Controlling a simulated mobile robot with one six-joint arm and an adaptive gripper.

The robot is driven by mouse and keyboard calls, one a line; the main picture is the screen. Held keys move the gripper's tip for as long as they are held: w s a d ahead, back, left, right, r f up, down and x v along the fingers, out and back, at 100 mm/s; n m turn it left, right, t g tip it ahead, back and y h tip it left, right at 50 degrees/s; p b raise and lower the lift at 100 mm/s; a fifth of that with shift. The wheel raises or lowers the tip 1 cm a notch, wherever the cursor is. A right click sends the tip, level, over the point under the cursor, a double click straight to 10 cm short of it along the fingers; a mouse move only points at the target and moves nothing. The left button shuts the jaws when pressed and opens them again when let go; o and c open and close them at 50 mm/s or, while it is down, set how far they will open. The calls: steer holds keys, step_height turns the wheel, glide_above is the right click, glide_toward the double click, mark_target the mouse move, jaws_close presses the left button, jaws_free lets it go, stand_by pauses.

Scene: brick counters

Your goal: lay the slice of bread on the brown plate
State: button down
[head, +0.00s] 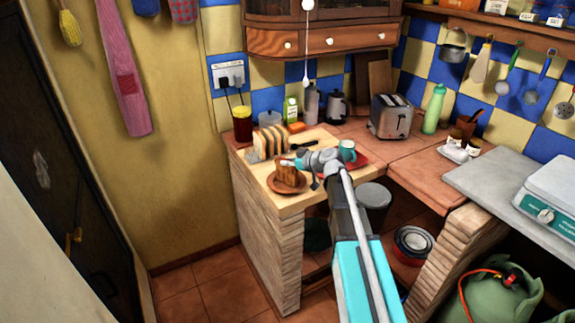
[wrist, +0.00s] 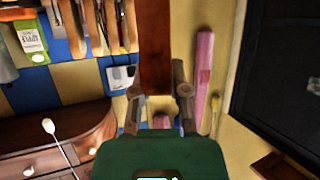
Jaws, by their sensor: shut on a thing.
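The slice of bread (head: 286,172) is brown and stands upright in the head view, directly over the brown plate (head: 287,187). I cannot tell whether its lower edge touches the plate. The plate is round and lies on the light wooden board at the counter's left end. My gripper (head: 291,163) reaches in from the right and is shut on the slice near its upper part. In the wrist view the slice (wrist: 155,50) is a brown strip between the two fingers of my gripper (wrist: 159,95). The plate is not visible there.
A striped sliced loaf (head: 270,142) stands just behind the plate. A red tray (head: 355,165) with a teal mug (head: 347,150) lies to the right, near my arm. A jar (head: 242,124), bottles and a toaster (head: 391,116) stand at the back. The counter's front edge is close.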

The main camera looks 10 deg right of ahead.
steer(key=shift+f, duration=0.15)
steer(key=c, duration=0.6)
jaws_free()
steer(key=shift+s+r, duration=0.1)
steer(key=shift+r, duration=0.2)
steer(key=shift+p+v, duration=2.35)
steer(key=shift+v, duration=3.55)
steer(key=shift+f, duration=0.15)
